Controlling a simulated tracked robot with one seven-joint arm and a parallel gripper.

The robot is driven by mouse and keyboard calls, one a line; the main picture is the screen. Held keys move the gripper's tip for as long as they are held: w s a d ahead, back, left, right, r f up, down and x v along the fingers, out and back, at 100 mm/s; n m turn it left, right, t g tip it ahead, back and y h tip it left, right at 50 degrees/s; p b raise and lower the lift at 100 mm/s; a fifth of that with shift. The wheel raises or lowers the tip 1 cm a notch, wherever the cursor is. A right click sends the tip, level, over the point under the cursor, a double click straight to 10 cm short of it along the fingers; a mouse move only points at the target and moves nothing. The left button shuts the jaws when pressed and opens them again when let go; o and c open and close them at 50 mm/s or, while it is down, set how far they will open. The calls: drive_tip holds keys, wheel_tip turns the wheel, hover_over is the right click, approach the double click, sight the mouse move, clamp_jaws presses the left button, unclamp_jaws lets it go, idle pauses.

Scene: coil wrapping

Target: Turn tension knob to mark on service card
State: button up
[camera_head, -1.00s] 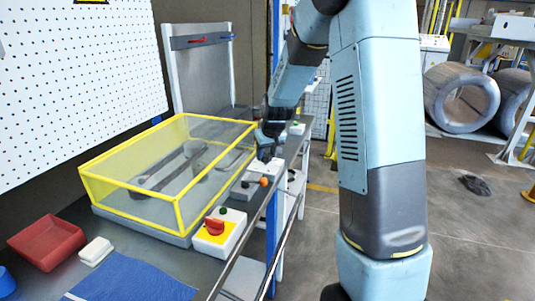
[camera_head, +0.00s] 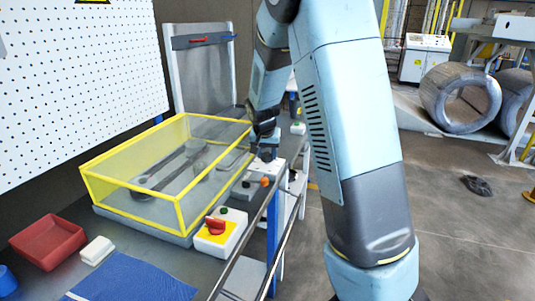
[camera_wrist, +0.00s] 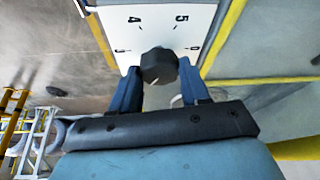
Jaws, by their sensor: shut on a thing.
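The tension knob (camera_wrist: 159,66) is dark and faceted, on a white dial plate (camera_wrist: 158,28) in the wrist view. The digits 4 and 5 show on the plate beyond the knob; smaller marks at its sides are hard to read. My gripper (camera_wrist: 160,82) has its two blue fingers on either side of the knob, shut on it. In the head view my gripper (camera_head: 266,152) reaches down at the bench's right edge, beside the yellow-framed guard. The knob is hidden there. I cannot make out the service card in either view.
The yellow-framed mesh guard (camera_head: 180,205) stands left of my gripper. A box with a red switch (camera_head: 215,226) and a grey box with an orange button (camera_head: 264,181) sit nearer. A red tray (camera_head: 47,243) and blue cloth (camera_head: 130,283) lie at front left.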

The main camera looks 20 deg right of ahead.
drive_tip(key=shift+s+f, duration=0.1)
idle(0.3)
drive_tip(key=o, duration=1)
drive_tip(key=shift+o, duration=0.2)
drive_tip(key=v, duration=1.3)
drive_tip(key=shift+r, duration=0.45)
drive_tip(key=shift+a, duration=0.15)
